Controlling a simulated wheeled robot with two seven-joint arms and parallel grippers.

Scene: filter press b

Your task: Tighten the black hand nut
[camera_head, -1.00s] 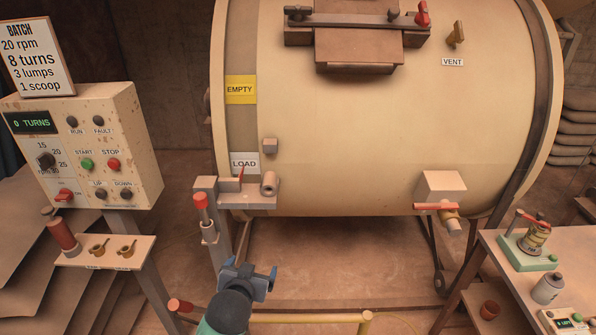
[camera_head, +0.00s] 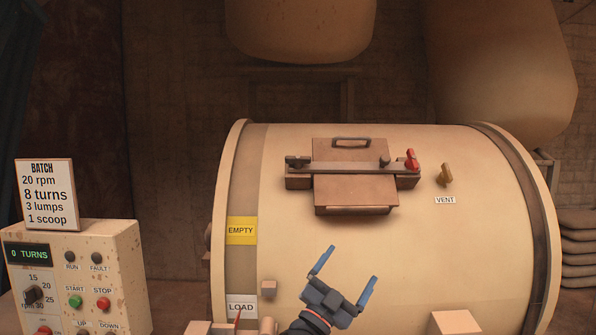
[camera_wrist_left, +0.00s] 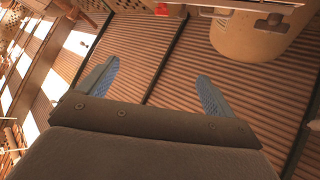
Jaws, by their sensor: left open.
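In the head view, a clamp bar (camera_head: 345,168) crosses the brown hatch (camera_head: 355,193) on top of the large cream drum (camera_head: 420,240). A small dark knob (camera_head: 384,160), perhaps the black hand nut, sits on the bar right of its middle. Another dark piece (camera_head: 297,162) is at the bar's left end, and a red handle (camera_head: 412,159) at its right end. My left gripper (camera_head: 352,264) is open and empty, its blue fingers spread in front of the drum, below and apart from the hatch. The left wrist view shows its open fingers (camera_wrist_left: 159,72) with nothing between. My right gripper is out of view.
A brass vent handle (camera_head: 446,175) stands right of the hatch. A control box (camera_head: 120,270) with a batch sign (camera_head: 47,188) is at the left. Large rounded vessels (camera_head: 300,30) hang behind the drum. The space between gripper and hatch looks clear.

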